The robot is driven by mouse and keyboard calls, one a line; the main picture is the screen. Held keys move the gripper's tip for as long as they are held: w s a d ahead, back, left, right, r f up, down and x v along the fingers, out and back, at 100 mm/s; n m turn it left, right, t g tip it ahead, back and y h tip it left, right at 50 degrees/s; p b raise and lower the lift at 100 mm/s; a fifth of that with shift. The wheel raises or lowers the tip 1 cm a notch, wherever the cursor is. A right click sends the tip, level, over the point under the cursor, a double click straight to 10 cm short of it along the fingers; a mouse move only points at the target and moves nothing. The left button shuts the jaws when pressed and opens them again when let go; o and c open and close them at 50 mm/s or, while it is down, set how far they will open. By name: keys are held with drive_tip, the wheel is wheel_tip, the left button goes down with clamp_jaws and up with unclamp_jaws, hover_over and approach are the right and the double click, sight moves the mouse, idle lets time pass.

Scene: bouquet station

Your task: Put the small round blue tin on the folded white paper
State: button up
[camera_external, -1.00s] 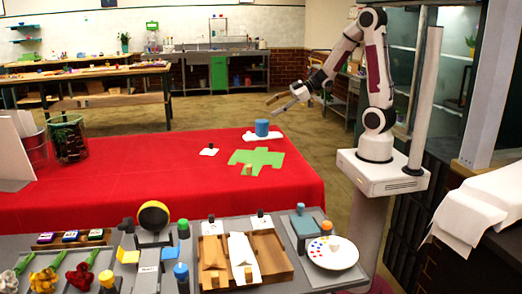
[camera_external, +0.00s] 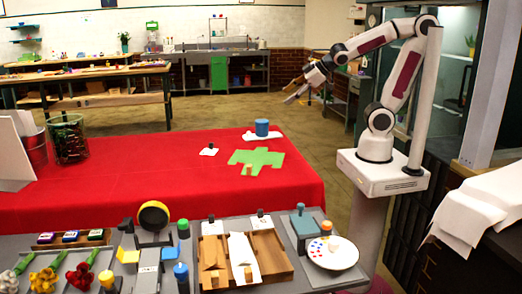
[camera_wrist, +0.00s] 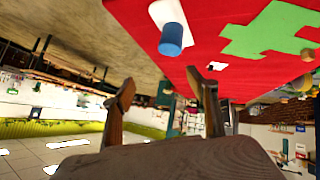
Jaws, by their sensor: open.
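The round blue tin (camera_external: 262,127) stands upright on a folded white paper (camera_external: 249,136) at the far right of the red table. The wrist view shows the blue tin (camera_wrist: 171,40) upside down against the white paper (camera_wrist: 160,12). The paper's edges show around the tin's foot; its middle is hidden. My gripper (camera_external: 291,94) is open and empty, up beyond the table's far right edge, clear of the tin. In the wrist view my gripper's fingers (camera_wrist: 161,82) are spread apart with nothing between them.
A green cut-out sheet (camera_external: 262,158) and a small white piece with a dark top (camera_external: 209,151) lie nearby on the red table (camera_external: 120,178). A wire basket (camera_external: 68,138) stands at left. The front bench holds flowers, a wooden tray (camera_external: 275,255) and a paint palette (camera_external: 333,253).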

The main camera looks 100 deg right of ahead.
drive_tip(key=s+a+f+g+y, duration=0.1)
drive_tip(key=s+a+y, duration=0.1)
drive_tip(key=s+a, duration=0.4)
drive_tip(key=s+a+f+n+g+y, duration=0.1)
drive_tip(key=s+a+y, duration=0.2)
drive_tip(key=s+a, duration=0.3)
drive_tip(key=a, duration=0.4)
drive_tip(key=shift+a+g, duration=0.4)
